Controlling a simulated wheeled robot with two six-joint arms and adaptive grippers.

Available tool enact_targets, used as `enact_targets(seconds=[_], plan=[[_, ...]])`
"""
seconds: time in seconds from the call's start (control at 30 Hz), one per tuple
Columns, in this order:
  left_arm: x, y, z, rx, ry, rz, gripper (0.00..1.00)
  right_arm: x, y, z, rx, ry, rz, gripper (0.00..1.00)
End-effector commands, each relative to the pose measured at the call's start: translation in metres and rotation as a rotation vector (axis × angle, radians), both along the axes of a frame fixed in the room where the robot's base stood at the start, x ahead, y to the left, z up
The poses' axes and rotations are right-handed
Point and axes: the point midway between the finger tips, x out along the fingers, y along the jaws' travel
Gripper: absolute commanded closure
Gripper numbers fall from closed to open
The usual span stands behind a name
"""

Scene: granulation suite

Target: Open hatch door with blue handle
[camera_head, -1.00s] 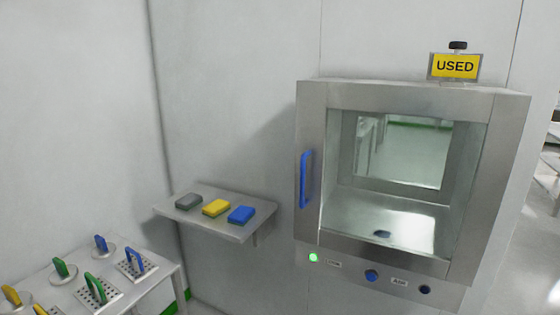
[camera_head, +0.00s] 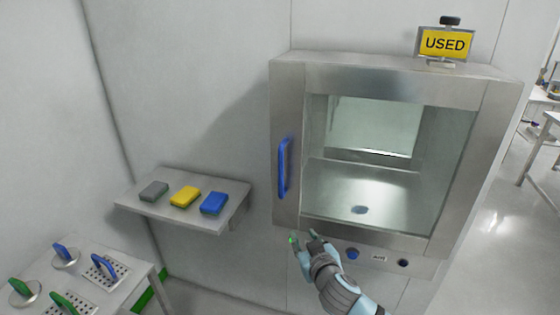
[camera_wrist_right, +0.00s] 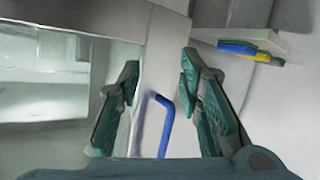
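The hatch (camera_head: 288,75) is a steel box on the wall with a glass-windowed front door, which looks shut. The blue handle (camera_head: 283,167) stands upright on the left side of the door. My right gripper (camera_head: 302,236) is below and slightly right of the handle in the head view, in front of the hatch's lower edge. Its fingers are spread apart and empty. In the right wrist view the blue handle (camera_wrist_right: 166,124) shows between the two open fingers (camera_wrist_right: 158,85), with no visible contact. My left gripper is not in view.
A yellow "USED" sign (camera_head: 445,43) stands on top of the hatch. A wall shelf (camera_head: 180,213) at left holds grey, yellow and blue sponges. A table (camera_head: 125,282) at lower left carries several colored-handled tools. Buttons, one blue (camera_head: 352,254), sit below the door.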

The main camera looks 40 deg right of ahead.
Motion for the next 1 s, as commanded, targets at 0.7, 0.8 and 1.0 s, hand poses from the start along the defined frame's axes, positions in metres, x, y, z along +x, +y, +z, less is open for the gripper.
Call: enact_targets(seconds=[0.7, 0.8, 1.0], plan=[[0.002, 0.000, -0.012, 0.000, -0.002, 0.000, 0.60, 0.073, 0.002, 0.189, 0.056, -0.383, 0.028, 0.67], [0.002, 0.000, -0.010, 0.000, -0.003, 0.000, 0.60, 0.094, -0.006, 0.189, 0.055, -0.382, 0.030, 0.67], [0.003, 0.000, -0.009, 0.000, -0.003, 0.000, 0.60, 0.113, -0.013, 0.188, 0.053, -0.381, 0.033, 0.67]])
